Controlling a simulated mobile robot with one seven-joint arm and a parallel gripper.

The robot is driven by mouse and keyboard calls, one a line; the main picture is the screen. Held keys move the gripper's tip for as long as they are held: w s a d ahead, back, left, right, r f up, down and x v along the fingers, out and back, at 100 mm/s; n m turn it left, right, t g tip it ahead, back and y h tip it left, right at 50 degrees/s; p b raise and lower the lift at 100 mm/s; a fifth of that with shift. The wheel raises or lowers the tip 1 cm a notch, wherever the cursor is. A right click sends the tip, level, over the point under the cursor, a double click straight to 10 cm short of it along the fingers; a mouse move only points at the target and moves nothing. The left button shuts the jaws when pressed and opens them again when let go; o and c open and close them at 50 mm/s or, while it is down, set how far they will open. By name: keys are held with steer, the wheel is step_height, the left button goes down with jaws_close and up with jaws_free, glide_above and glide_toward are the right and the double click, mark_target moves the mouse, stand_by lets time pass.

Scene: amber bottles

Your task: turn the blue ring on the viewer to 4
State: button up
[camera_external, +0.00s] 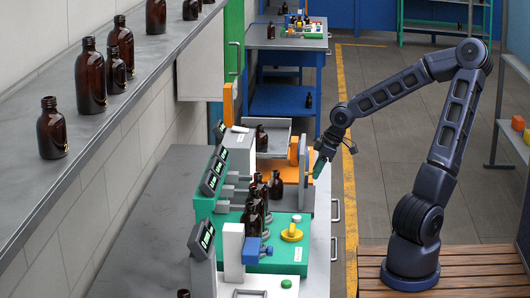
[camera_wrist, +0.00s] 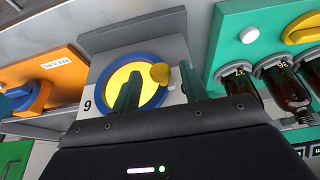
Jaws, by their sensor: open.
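In the wrist view, the viewer (camera_wrist: 168,24) is a grey block whose face has a blue ring (camera_wrist: 105,84) around a yellow disc (camera_wrist: 120,78). A yellow knob (camera_wrist: 160,73) sticks out at the ring's right side. A "9" shows left of the ring; a mark at the right is partly hidden and I cannot read it. In the external view my gripper (camera_external: 321,164) is beside the bench's right side.
In the wrist view, an orange panel (camera_wrist: 62,72) with a blue knob (camera_wrist: 38,95) is left, and a green panel (camera_wrist: 236,52) with amber bottles (camera_wrist: 283,90) is right. Externally, more bottles (camera_external: 255,208) stand on the bench and on a shelf (camera_external: 100,125). The aisle floor (camera_external: 385,125) is clear.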

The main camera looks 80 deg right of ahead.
steer(key=shift+c, duration=0.2)
steer(key=c, duration=0.9)
steer(key=shift+d+r, duration=0.1)
steer(key=d+m+t+y, duration=0.3)
steer(key=d+y, duration=0.6)
steer(key=y, duration=0.9)
steer(key=shift+d+r+m, duration=0.15)
steer(key=shift+r+m, duration=0.2)
steer(key=shift+m, duration=0.75)
